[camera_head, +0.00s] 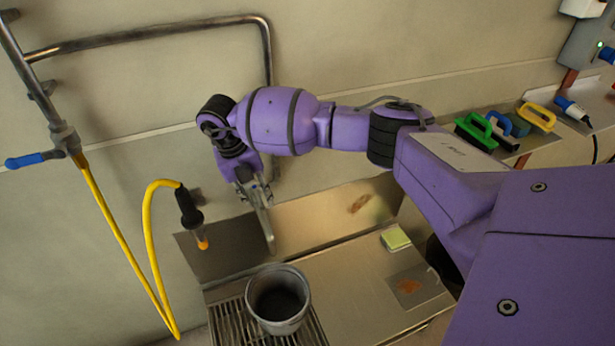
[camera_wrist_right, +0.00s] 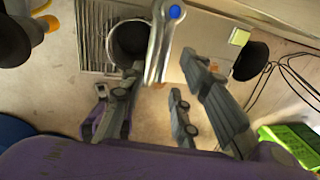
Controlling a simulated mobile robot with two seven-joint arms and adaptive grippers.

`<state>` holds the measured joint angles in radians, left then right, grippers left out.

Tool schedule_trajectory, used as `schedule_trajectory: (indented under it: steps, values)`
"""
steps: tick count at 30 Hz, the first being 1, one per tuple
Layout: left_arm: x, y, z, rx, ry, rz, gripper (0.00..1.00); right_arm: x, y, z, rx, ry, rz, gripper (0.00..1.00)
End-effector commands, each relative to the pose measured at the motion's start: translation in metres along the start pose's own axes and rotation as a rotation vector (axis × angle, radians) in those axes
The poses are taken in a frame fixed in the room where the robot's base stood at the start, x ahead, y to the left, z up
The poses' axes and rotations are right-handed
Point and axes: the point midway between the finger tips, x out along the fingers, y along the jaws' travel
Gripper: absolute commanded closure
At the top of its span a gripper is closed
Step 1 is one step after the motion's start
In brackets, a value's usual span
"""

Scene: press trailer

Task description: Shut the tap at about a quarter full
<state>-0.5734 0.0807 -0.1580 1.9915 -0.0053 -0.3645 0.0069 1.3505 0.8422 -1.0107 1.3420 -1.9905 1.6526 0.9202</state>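A grey bucket (camera_head: 302,296) stands on a slatted grate at the front of the metal counter; it also shows in the wrist view (camera_wrist_right: 112,42). Its inside is dark and I cannot tell the water level. A silver tap part with a blue round end (camera_wrist_right: 164,42) lies between my right gripper's fingers in the wrist view. In the head view a thin silver piece (camera_head: 266,228) hangs below my right gripper (camera_head: 252,190), towards the bucket. That gripper is open, its fingers apart on both sides of the silver part; contact cannot be told. No water stream is clearly visible. My left gripper is out of view.
A wall pipe with a blue-handled valve (camera_head: 35,159) feeds a yellow hose (camera_head: 108,222) with a black nozzle (camera_head: 189,207) at left. A yellow-green sponge (camera_head: 395,239) lies on the counter (camera_head: 345,275). Green (camera_head: 476,131), blue and yellow brushes sit on a shelf at right.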

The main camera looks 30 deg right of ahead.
Motion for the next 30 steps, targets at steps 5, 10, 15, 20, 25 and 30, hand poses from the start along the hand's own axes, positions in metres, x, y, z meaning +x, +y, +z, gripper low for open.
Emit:
schedule_trajectory:
  steps: [5,10,15,20,25,30]
  values:
    - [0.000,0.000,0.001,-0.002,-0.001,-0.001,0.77,-0.044,0.001,0.002,-0.002,-0.008,0.002,0.71]
    - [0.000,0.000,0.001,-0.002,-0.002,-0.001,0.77,-0.076,0.001,0.002,-0.001,-0.008,0.002,0.71]
    - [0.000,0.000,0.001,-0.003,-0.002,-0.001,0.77,-0.096,0.001,0.001,-0.001,-0.006,0.002,0.71]
    - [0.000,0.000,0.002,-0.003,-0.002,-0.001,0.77,-0.101,0.000,0.001,0.000,-0.004,0.001,0.71]
    - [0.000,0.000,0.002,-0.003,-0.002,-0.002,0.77,-0.100,0.000,0.001,0.000,-0.003,0.001,0.71]
    - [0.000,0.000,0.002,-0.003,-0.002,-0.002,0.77,-0.100,0.000,0.001,0.000,-0.003,0.001,0.71]
